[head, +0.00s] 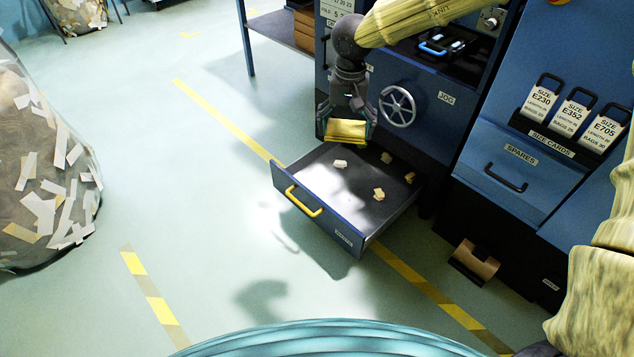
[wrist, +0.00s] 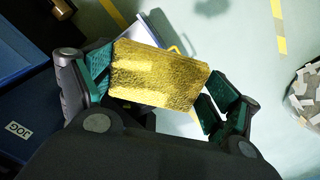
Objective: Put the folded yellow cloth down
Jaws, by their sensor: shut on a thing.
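The folded yellow cloth (head: 345,131) is held by my gripper (head: 347,118) above the back part of an open drawer (head: 345,235). In the wrist view the cloth (wrist: 158,75) lies between the two green-padded fingers of my gripper (wrist: 155,88), which is shut on it. The cloth looks flat and roughly rectangular. It hides part of the drawer in the wrist view.
The drawer has a yellow handle (head: 304,200) and several small tan scraps (head: 379,194) on its dark floor. A handwheel (head: 397,106) is on the blue machine front beside my gripper. A bag of paper scraps (head: 45,165) stands at the left. Open floor lies between.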

